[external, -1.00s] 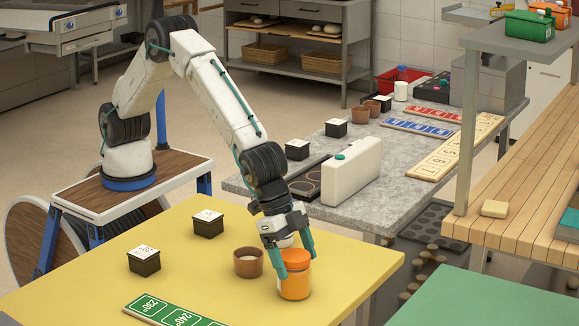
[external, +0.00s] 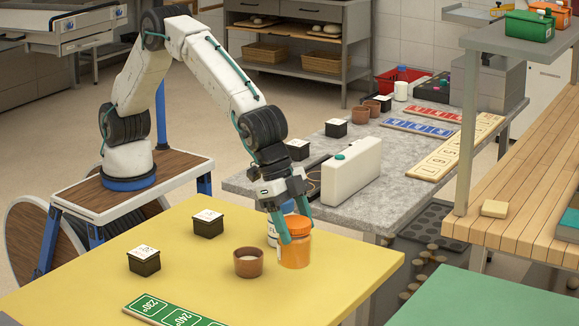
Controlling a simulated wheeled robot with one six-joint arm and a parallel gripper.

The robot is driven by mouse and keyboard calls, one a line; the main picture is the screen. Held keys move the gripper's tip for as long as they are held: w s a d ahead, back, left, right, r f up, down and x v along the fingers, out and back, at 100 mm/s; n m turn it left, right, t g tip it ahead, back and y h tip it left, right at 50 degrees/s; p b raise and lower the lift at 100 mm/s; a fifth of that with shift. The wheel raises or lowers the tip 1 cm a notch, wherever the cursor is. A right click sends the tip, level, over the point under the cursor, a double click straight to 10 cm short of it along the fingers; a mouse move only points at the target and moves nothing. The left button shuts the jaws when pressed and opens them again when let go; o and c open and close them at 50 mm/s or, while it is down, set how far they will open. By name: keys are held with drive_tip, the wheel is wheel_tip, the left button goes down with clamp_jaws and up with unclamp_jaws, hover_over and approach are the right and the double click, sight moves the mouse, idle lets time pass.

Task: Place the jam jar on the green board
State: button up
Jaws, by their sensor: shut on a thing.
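The jam jar appears to be the orange jar with an orange lid (external: 295,251). My gripper (external: 293,228) is shut on it from above, with teal fingers on either side of its upper part. The jar is upright and looks raised above the yellow table (external: 345,262). A green flat surface (external: 485,302) lies at the lower right, and a green strip marked 230° and 240° (external: 175,311) lies at the table's front. I cannot tell for sure which is the green board; nothing stands on the visible part of either.
A white and blue container (external: 272,234) stands close behind the jar, partly hidden by my gripper. A brown cup (external: 248,263) is left of the jar. Black boxes (external: 144,261) stand further left. A grey counter (external: 240,184) lies behind.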

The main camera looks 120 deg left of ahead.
drive_tip(key=shift+m, duration=0.3)
drive_tip(key=d+r, duration=0.1)
drive_tip(key=s+d+r, duration=0.1)
drive_tip(key=d+r, duration=0.1)
drive_tip(key=shift+r, duration=0.3)
drive_tip(key=s+d+m+h, duration=0.1)
drive_tip(key=s+d+m, duration=0.1)
drive_tip(key=s+d, duration=0.6)
drive_tip(key=s+d+f+m+h, duration=0.1)
drive_tip(key=s+d+f+m, duration=0.15)
drive_tip(key=s, duration=0.55)
drive_tip(key=s+d+f+m, duration=0.1)
drive_tip(key=s+d+f, duration=0.15)
drive_tip(key=s, duration=0.65)
drive_tip(key=shift+g, duration=0.3)
drive_tip(key=shift+w+d+f, duration=0.8)
drive_tip(key=shift+w+d, duration=0.55)
drive_tip(key=shift+w, duration=1)
drive_tip(key=shift+w+d+f, duration=0.8)
drive_tip(key=shift+w+d, duration=0.5)
drive_tip(key=shift+w, duration=1.05)
drive_tip(key=shift+w+d+f, duration=0.8)
drive_tip(key=shift+w+d, duration=0.55)
drive_tip(key=shift+w, duration=1)
drive_tip(key=shift+f, duration=0.15)
drive_tip(key=o, duration=1.7)
drive_tip(key=shift+f, duration=0.1)
